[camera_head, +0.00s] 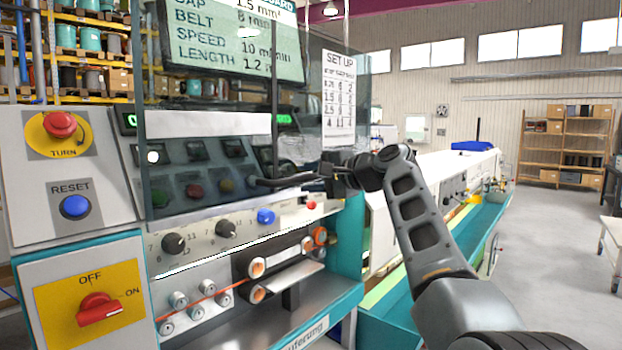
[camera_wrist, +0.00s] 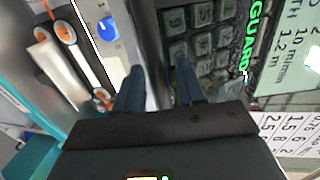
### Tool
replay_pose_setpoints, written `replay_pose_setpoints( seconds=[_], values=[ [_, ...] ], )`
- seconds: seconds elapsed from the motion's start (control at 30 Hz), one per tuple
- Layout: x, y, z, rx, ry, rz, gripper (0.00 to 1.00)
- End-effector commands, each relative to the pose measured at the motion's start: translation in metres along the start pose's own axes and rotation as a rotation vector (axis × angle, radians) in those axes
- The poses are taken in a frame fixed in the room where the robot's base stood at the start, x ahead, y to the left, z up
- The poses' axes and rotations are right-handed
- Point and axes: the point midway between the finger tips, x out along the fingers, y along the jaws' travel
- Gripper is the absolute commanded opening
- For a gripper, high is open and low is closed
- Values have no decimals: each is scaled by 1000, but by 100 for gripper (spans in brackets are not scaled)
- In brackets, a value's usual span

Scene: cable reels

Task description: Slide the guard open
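The guard (camera_head: 225,140) is a see-through, dark-tinted panel in front of the machine's buttons and screen. A dark vertical bar (camera_head: 274,100) runs down it. My gripper (camera_head: 290,181) is at the guard's lower right part, in front of the machine, with my arm reaching in from the lower right. In the wrist view my gripper (camera_wrist: 160,72) has its two fingers apart, with a dark strip showing between them. I cannot tell whether either finger touches the guard or a handle.
A control box with a red emergency button (camera_head: 60,125), blue reset button (camera_head: 75,207) and red switch (camera_head: 99,309) stands at left. A paper sheet (camera_head: 339,98) is at right. Open floor lies far right.

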Motion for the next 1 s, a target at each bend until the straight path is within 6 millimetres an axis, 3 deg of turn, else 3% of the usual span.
replay_pose_setpoints(
  seconds=[0.23,0.63,1.0],
  values=[
    [-14,2,-1,-2,1,-1,39],
    [-68,1,-1,-1,1,-1,39],
    [-78,0,0,0,0,0,39]
  ],
)
